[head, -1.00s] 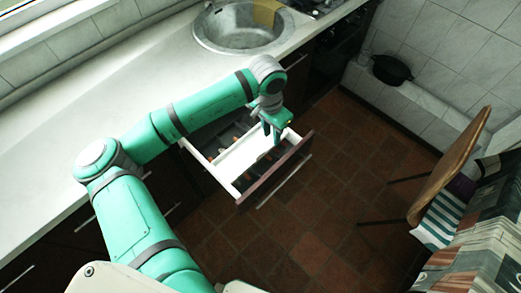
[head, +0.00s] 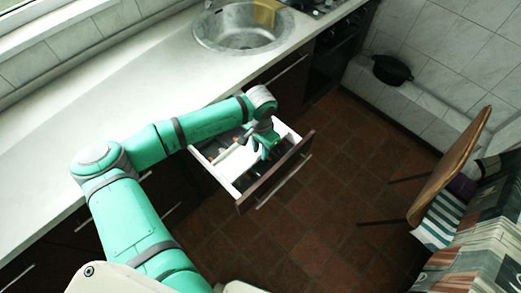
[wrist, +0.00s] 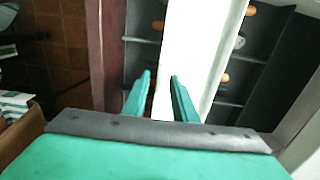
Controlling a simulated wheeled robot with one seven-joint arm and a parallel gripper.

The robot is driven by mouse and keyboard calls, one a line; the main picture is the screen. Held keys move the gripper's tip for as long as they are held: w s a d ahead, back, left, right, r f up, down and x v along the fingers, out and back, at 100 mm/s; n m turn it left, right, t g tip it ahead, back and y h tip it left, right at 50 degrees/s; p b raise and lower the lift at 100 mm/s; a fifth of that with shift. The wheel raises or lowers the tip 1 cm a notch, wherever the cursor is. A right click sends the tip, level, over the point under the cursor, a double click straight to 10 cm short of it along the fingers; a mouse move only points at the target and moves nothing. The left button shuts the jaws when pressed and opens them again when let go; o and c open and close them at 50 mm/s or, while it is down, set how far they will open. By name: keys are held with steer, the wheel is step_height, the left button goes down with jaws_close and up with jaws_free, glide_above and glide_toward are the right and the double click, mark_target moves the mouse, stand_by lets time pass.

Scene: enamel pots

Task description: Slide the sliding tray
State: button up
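The sliding tray is a long white piece (head: 236,160) lying inside an open drawer (head: 247,200). In the wrist view the white tray (wrist: 205,50) runs away from me, its near end by my fingers. My gripper (head: 264,148) is low over the drawer, near its front panel, and hides part of the tray in the head view. In the wrist view the two green fingers of my gripper (wrist: 161,78) stand apart, with the tray's left edge showing between them. I cannot tell whether either finger touches the tray.
The drawer has dark compartments with orange-brown items (wrist: 249,11). The worktop with a round sink (head: 243,27) lies behind. The tiled floor in front is clear.

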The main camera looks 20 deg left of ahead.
steer(key=shift+f, duration=0.2)
jaws_close()
stand_by(1.4)
